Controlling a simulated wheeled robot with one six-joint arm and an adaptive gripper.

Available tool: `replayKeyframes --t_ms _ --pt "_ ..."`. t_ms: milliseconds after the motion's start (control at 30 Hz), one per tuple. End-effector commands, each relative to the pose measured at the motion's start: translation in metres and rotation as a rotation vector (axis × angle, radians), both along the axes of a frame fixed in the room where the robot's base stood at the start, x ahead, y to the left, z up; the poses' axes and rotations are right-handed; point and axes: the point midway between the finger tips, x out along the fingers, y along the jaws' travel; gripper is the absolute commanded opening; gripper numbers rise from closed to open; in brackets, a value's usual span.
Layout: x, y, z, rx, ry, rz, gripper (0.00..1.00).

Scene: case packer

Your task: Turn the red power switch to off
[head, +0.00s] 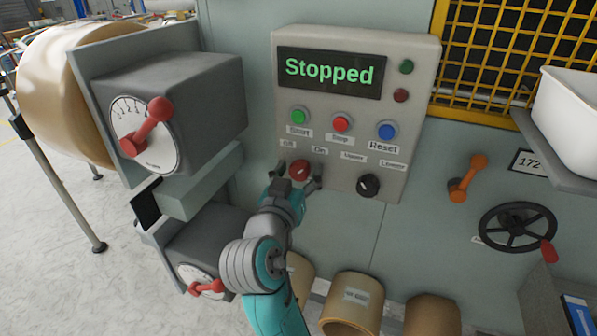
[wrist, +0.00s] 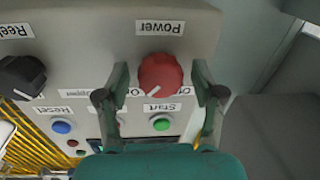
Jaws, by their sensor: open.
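The red power switch (head: 299,170) is a round knob at the lower left of the control panel (head: 420,130), between labels reading Off and On. In the wrist view the red knob (wrist: 160,72) shows upside down, with a white pointer line and a Power label beside it. My gripper (head: 298,178) is open, with one finger on each side of the knob. In the wrist view my gripper (wrist: 159,97) also straddles it, with a gap visible beside the fingers; contact cannot be told. The display (head: 330,72) reads Stopped in green.
Green (head: 299,116), red (head: 341,122) and blue (head: 387,130) buttons sit above the switch. A black knob (head: 369,185) is to its right. A grey dial box (head: 170,105) with a red handle juts out at left. An orange lever (head: 467,180) and black handwheel (head: 517,227) are further right.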

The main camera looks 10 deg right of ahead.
Motion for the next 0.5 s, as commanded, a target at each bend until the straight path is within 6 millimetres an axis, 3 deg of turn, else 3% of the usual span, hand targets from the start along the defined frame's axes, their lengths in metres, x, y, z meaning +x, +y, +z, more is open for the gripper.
replayKeyframes --t_ms 33,233,500 --pt "-0.0001 0.0000 0.0000 0.000 0.000 0.000 0.60" --pt "-0.0002 0.0000 0.0000 0.000 0.000 0.000 0.10" --pt "-0.0003 0.0001 0.0001 -0.010 0.006 0.000 0.08"
